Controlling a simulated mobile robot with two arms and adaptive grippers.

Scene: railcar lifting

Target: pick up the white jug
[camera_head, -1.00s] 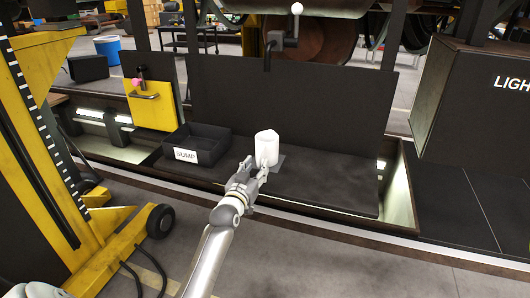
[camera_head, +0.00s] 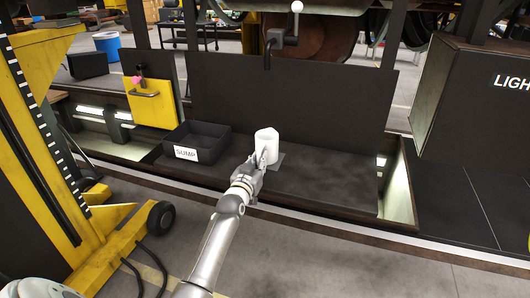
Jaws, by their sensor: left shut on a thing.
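The white jug (camera_head: 267,143) stands upright on a dark shelf in the pit, on a small grey pad (camera_head: 275,161). My left gripper (camera_head: 259,163) is at the jug's near, lower left side, shut on it. The fingers cover the lower left part of the jug, and their exact grip is too small to make out. My right gripper is not in view.
A black open bin labelled SUMP (camera_head: 197,150) stands just left of the jug. A dark upright panel (camera_head: 300,100) rises behind it. A yellow lifting column (camera_head: 40,120) stands at the left. The dark shelf (camera_head: 335,185) is clear to the right.

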